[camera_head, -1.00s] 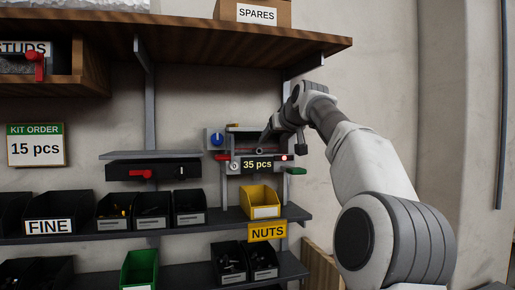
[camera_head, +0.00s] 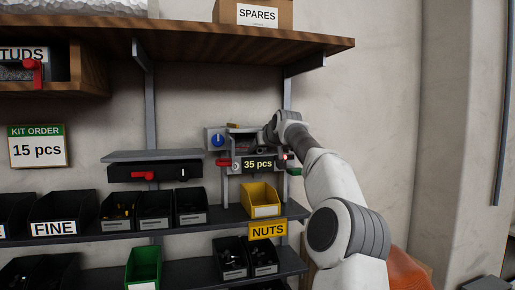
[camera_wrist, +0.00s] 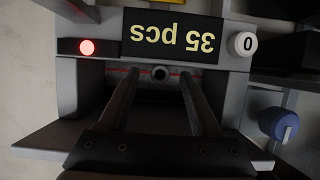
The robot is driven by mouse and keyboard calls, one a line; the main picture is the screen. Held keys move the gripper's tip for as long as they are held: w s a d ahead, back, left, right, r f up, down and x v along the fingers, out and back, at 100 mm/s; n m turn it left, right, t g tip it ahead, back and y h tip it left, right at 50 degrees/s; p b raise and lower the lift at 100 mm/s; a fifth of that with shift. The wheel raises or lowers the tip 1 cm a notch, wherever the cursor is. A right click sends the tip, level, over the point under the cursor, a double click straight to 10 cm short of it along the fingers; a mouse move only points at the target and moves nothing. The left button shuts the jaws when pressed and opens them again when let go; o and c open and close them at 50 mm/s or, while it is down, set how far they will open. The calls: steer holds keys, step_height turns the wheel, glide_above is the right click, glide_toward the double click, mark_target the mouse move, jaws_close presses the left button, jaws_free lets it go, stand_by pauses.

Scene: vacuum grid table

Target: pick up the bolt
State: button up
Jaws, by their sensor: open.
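A small grey round piece (camera_wrist: 160,73), which I take to be the bolt seen end-on, shows in the wrist view inside the counting device (camera_wrist: 235,62), by a thin red line. Its length is hidden. My gripper (camera_wrist: 159,84) is open, its two fingers reaching into the device on either side of the round piece with gaps visible. I cannot tell how deep the tips are relative to it. In the head view my gripper is largely hidden by my wrist at the device (camera_head: 226,180), and the bolt cannot be made out.
The device has a "35 pcs" display (camera_head: 257,164), a lit red lamp (camera_wrist: 86,47) and a blue knob (camera_wrist: 279,124). A yellow bin (camera_head: 259,199) stands below on the shelf (camera_head: 220,216). A wooden shelf (camera_head: 190,38) is overhead. Open wall lies right.

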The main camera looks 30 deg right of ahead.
jaws_close()
stand_by(0.3)
steer(key=shift+r, duration=0.1)
